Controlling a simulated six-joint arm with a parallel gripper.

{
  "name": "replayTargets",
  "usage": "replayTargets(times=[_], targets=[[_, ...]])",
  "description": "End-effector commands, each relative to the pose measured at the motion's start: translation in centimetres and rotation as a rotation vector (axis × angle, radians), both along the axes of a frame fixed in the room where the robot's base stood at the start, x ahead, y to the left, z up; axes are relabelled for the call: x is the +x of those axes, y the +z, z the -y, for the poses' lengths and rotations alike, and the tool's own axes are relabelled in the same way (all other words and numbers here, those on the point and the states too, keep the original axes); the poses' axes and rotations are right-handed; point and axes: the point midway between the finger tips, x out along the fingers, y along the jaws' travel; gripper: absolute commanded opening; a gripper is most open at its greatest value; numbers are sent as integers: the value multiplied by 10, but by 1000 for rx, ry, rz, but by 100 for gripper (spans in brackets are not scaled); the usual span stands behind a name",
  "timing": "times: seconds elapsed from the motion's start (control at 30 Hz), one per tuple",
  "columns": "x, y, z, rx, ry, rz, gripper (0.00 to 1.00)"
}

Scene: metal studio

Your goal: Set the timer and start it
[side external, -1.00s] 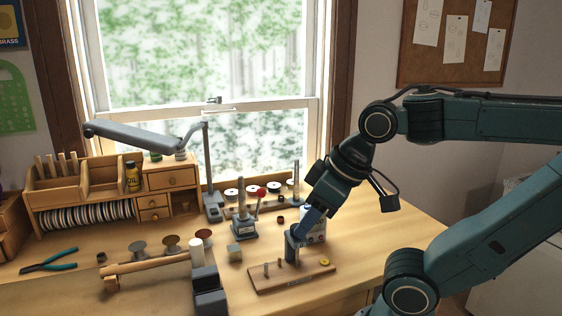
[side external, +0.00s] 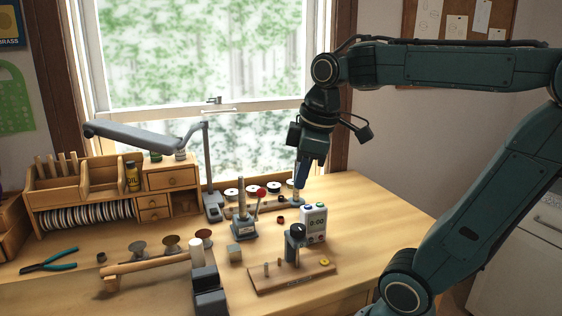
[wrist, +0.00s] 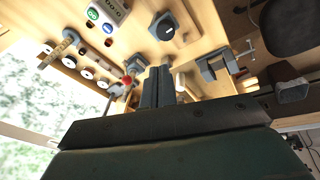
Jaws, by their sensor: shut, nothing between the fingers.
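The white timer (side external: 315,222) stands upright on the bench, its display reading 0:00, partly hidden by a grey post with a dark round knob (side external: 297,231). A blue button shows at its top. In the wrist view the timer (wrist: 120,12) is at the top edge, cut off by the frame, with a green and a blue button. The knobbed post (wrist: 163,27) is beside it there. My gripper (side external: 299,187) is shut and empty, pointing down in the air above and behind the timer in the side view. Its fingers (wrist: 159,72) lie together in the wrist view.
A wooden board with pegs (side external: 290,278) lies in front of the timer. A lamp (side external: 210,170) and spools (side external: 252,191) are behind. The right bench top is clear.

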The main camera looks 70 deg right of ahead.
Motion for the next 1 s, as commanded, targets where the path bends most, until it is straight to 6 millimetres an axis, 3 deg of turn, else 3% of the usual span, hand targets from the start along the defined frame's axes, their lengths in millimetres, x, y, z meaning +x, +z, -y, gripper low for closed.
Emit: replayTargets(times=[0.6,0.8,1.0], targets=[[23,30,93,-3,340,-238,0],[23,34,112,17,413,-271,0],[23,35,117,22,437,-279,0]])
